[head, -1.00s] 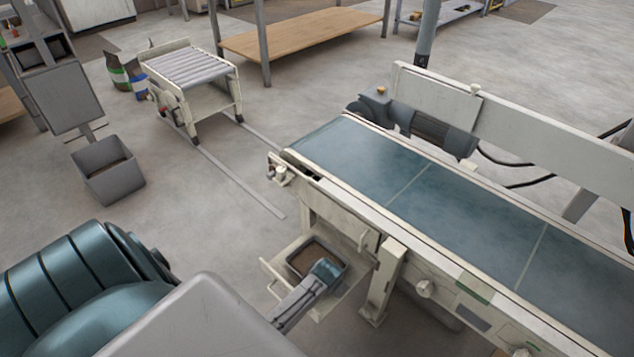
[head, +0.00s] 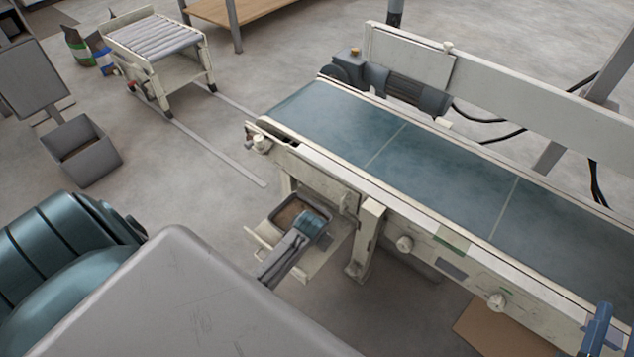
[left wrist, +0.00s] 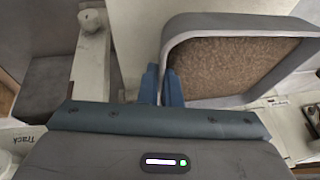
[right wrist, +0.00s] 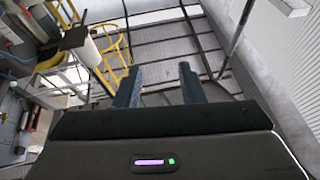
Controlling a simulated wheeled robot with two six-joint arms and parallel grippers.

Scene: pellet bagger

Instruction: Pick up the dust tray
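The dust tray (head: 281,217) is a grey, open tray holding brown dust, below the near left end of the conveyor, over a pale shelf bracket (head: 326,260). In the left wrist view the dust tray (left wrist: 195,24) fills the upper right. My left gripper (left wrist: 161,86) is at its near left wall, with the two blue fingers close together and the wall appearing to run between them. The tray seems slightly above the bracket; the exact gap is hidden. My right gripper (right wrist: 160,82) is open and empty, away from the tray, its fingers pointing into the room.
The blue conveyor belt (head: 400,150) and its pale frame stand above and right of the tray. A frame leg (head: 364,240) is close to the tray's right. A grey bin (head: 83,150) and a roller stand (head: 158,50) are at the left.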

